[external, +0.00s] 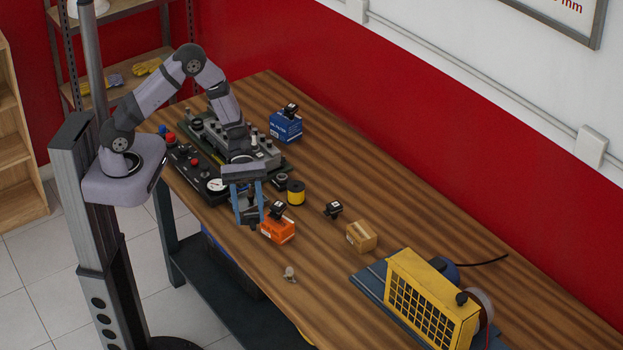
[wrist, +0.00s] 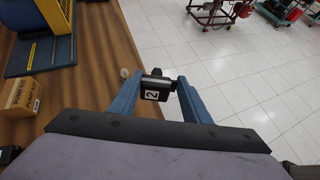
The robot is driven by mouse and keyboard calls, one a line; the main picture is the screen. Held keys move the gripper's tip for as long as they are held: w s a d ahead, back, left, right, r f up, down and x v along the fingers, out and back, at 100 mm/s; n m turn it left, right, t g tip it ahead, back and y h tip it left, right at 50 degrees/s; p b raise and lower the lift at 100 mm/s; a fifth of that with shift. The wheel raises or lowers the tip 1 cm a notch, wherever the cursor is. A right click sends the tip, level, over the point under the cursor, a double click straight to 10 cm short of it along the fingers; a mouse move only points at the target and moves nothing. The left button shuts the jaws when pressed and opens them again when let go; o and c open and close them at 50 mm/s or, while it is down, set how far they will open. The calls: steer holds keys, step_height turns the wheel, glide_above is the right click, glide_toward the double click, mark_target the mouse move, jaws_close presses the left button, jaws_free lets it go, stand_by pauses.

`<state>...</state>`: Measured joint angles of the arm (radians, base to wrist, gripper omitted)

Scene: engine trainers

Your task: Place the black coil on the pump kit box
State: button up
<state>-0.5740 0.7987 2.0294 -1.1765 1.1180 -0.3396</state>
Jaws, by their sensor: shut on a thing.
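My gripper (external: 250,213) is over the near edge of the table, left of the orange box. In the wrist view its blue fingers (wrist: 157,92) are shut on a black coil (wrist: 153,86) with a white "2" label. The held coil is mostly hidden between the fingers in the external view. The pump kit box (external: 362,236) is a small brown carton on the table, right of and apart from my gripper. It also shows at the left of the wrist view (wrist: 22,95), with its lettering visible and nothing on its top.
Similar black parts sit on the orange box (external: 278,230), on the blue box (external: 286,126) and on the table (external: 333,210). A yellow spool (external: 296,192) stands near the test rig (external: 215,150). A small pale part (external: 290,273) lies near the edge.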

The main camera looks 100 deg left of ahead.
steer(key=shift+w+f+m+g, duration=0.4)
steer(key=shift+w+m+g, duration=0.05)
steer(key=shift+m+g, duration=0.25)
steer(key=w+a+f+m+g+y+b, duration=0.2)
steer(key=w+f+m+g+y+b, duration=0.1)
steer(key=w+m+g+y, duration=0.3)
step_height(320, 180, up, 8)
steer(key=m+t+y+b, duration=0.7)
steer(key=m+t, duration=0.1)
steer(key=m, duration=0.2)
glide_above(358, 225)
steer(key=s, duration=0.2)
steer(key=shift+w+d+f, duration=0.1)
steer(key=shift+d+f, duration=0.05)
steer(key=shift+d, duration=0.2)
steer(key=shift+f+p, duration=0.15)
steer(key=shift+p, duration=0.15)
steer(key=shift+f+p, duration=1.3)
steer(key=shift+f, duration=3.55)
steer(key=shift+f, duration=0.15)
